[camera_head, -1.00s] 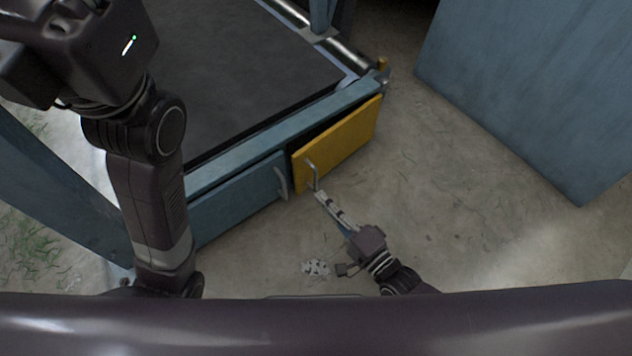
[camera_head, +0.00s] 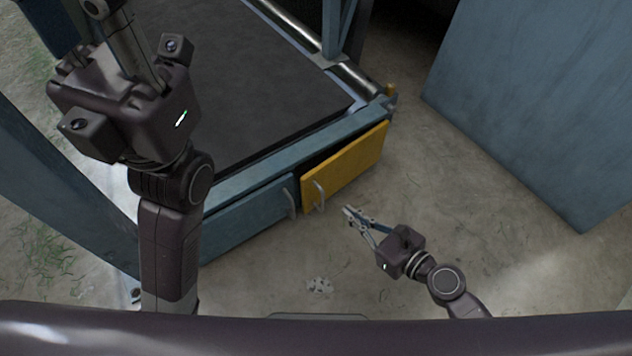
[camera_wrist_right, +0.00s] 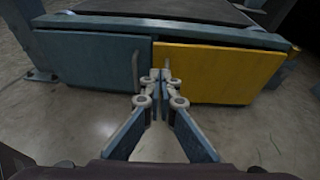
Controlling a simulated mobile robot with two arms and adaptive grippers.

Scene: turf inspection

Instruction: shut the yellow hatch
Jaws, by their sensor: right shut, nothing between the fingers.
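The yellow hatch (camera_head: 352,164) is on the low front of the blue machine, right of a blue panel. It stands slightly ajar, with a dark gap along its top left. Its grey handle (camera_head: 319,196) is near its left edge. My right gripper (camera_head: 350,213) is shut and empty, just right of the handle and apart from it. In the right wrist view the fingertips (camera_wrist_right: 154,77) overlap the lower left edge of the yellow hatch (camera_wrist_right: 215,73), below its handle (camera_wrist_right: 167,68). My left gripper (camera_head: 120,40) is at the upper left, its fingertips cut off by the frame.
The blue panel (camera_head: 245,218) has its own handle. A dark flat belt (camera_head: 250,75) lies above the panels. A large blue box (camera_head: 540,100) stands at the right. Bare concrete floor (camera_head: 450,190) is open between it and the hatch.

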